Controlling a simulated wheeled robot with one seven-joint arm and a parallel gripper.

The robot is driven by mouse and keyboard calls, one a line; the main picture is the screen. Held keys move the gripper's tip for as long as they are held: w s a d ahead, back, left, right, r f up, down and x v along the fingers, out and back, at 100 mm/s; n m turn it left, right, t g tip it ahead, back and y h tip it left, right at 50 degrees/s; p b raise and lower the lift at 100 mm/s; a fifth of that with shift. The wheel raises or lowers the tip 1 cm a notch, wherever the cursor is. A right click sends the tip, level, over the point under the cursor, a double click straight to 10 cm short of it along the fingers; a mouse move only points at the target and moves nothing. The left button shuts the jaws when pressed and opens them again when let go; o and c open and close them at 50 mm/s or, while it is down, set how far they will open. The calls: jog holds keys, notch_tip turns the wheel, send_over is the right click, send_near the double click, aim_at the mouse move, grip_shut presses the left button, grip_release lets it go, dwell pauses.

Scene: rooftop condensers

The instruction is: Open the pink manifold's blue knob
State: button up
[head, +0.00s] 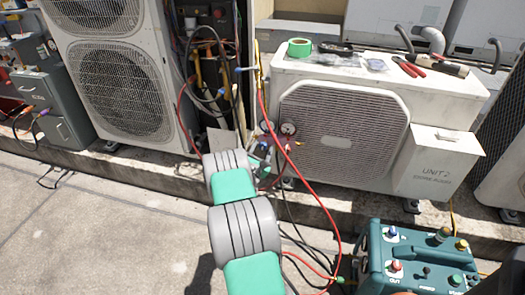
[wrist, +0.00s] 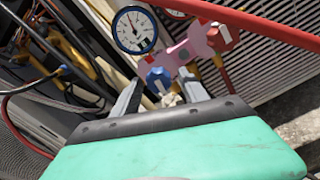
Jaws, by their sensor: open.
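The pink manifold (wrist: 188,48) shows in the wrist view, tilted, with a round white-faced gauge (wrist: 134,30) at its left. Its blue knob (wrist: 158,77) is at the lower left of the manifold, and a red knob (wrist: 222,38) is at the upper right. My gripper (wrist: 160,92) is open, one finger on each side of the blue knob in the picture. I cannot tell whether the knob is between the fingertips or just beyond them. In the head view my arm hides most of the manifold; a gauge (head: 288,129) shows in front of the condenser.
A red hose (wrist: 260,22) crosses close above the manifold. The white condenser unit (head: 345,130) stands behind, with green tape (head: 300,47) and tools on top. A teal pump box (head: 415,260) stands at lower right.

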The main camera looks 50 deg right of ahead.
jog(key=p+v, duration=0.1)
jog(key=v, duration=0.6)
jog(key=shift+s+a, duration=0.25)
jog(key=shift+a, duration=0.1)
